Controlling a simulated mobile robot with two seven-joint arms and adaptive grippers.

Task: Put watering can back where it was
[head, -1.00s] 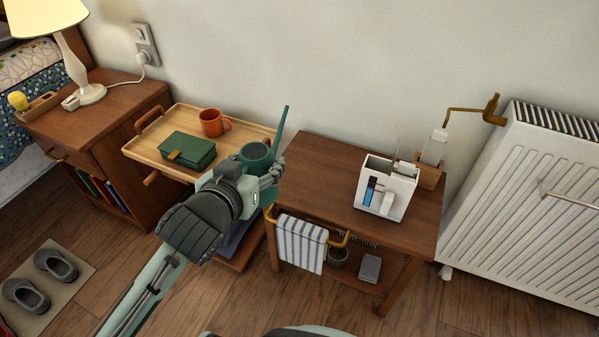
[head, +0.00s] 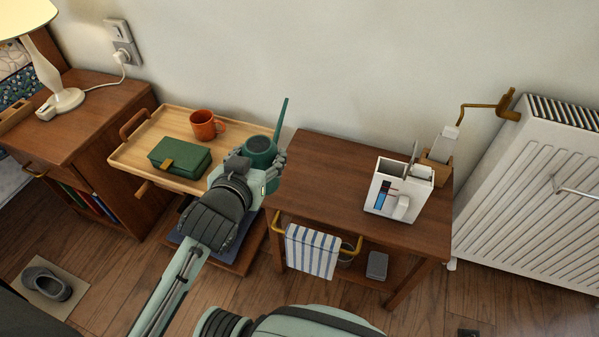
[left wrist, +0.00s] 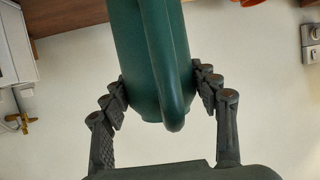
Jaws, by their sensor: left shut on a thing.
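The dark green watering can (head: 262,146) is in the head view, near the right end of the wooden tray table and the left end of the brown side table. Its long spout (head: 281,122) points up. My left gripper (head: 274,172) is shut on the can. In the left wrist view, the fingers of the gripper (left wrist: 161,92) sit on either side of the green can (left wrist: 148,55), whose handle (left wrist: 176,70) faces the camera. I cannot tell whether the can touches a surface below. My right gripper is not in view.
The tray table (head: 160,127) holds an orange mug (head: 203,125) and a green box (head: 180,156). The brown side table (head: 318,172) has a clear left half; a white device (head: 397,192) stands on its right. A striped towel (head: 312,250) hangs in front. A radiator (head: 540,190) is at right.

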